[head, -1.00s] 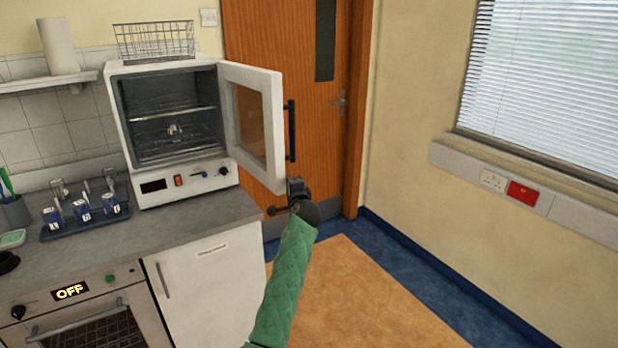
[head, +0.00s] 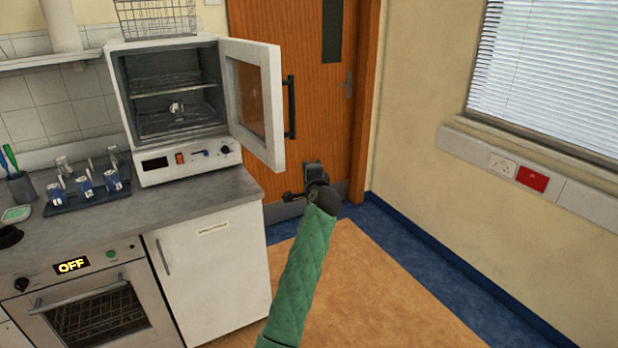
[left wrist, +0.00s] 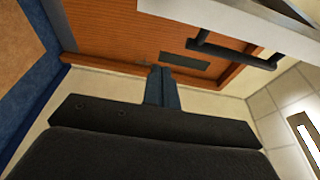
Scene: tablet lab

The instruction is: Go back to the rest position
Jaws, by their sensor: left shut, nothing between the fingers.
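My left arm, in a green quilted sleeve, reaches up from the bottom middle of the head view. My right gripper is not in view.
The white oven (head: 183,175) stands on the grey counter (head: 150,217), empty but for its racks and a small pale item. A dark tray (head: 60,208) with several blue-labelled glass vessels is left of it. A lower oven (head: 92,318) reads OFF. Floor at the right is clear.

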